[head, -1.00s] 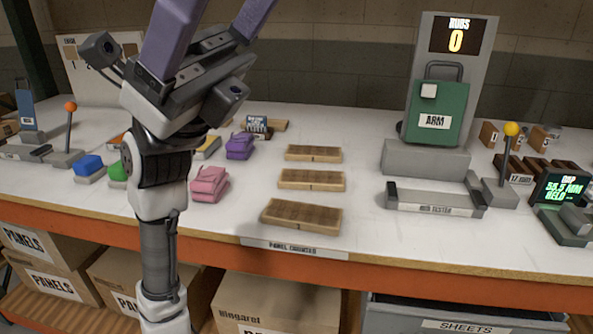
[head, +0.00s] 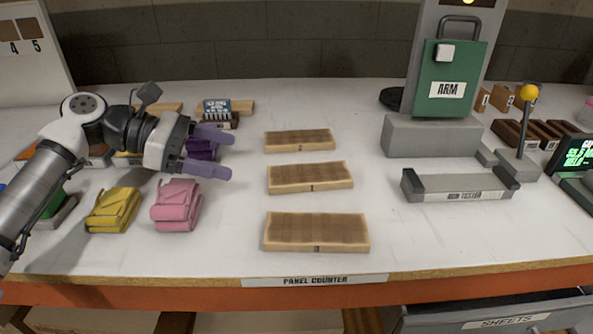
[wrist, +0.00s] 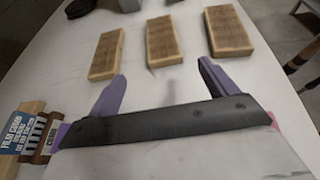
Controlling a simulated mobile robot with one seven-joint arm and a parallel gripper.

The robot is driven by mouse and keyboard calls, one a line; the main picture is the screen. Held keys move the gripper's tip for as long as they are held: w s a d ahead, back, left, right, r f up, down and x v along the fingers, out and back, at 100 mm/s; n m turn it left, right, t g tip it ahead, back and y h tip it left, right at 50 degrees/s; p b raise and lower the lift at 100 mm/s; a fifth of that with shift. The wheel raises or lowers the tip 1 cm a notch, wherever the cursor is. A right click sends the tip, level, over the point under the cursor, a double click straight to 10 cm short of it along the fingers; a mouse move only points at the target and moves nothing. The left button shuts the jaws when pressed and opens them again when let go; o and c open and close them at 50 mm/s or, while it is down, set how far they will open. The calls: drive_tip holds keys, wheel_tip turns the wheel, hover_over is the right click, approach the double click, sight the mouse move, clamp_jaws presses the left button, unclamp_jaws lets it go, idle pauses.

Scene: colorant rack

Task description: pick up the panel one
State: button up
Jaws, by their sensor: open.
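Three flat wooden panels lie in a column on the white counter in the head view: a far one (head: 300,140), a middle one (head: 310,177) and a near one (head: 316,231). Each has a small mark on its front edge, too small to read surely, so I cannot tell for certain which is panel one. The wrist view shows the far panel (wrist: 107,55) at left, the middle one (wrist: 163,42) and the near one (wrist: 228,32) at right. My gripper (head: 231,156) has its purple fingers apart, empty, left of the panels and touching none. It also shows in the wrist view (wrist: 162,75).
A pink bundle (head: 177,205) and a yellow bundle (head: 112,210) sit below my gripper in the picture; a purple one (head: 203,149) is partly hidden behind it. A grey tester (head: 458,185) and green ARM block (head: 447,80) stand right. Counter around the panels is clear.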

approach(299, 173)
drive_tip(key=x, duration=0.3)
drive_tip(key=shift+w+d+f+p, duration=0.1)
drive_tip(key=shift+d+f+p, duration=0.05)
drive_tip(key=shift+d+p, duration=0.15)
drive_tip(key=p+x, duration=0.1)
drive_tip(key=x, duration=0.3)
drive_tip(key=shift+d, duration=0.15)
drive_tip(key=shift+d+f, duration=0.15)
drive_tip(key=shift+d, duration=0.2)
drive_tip(key=c, duration=1.1)
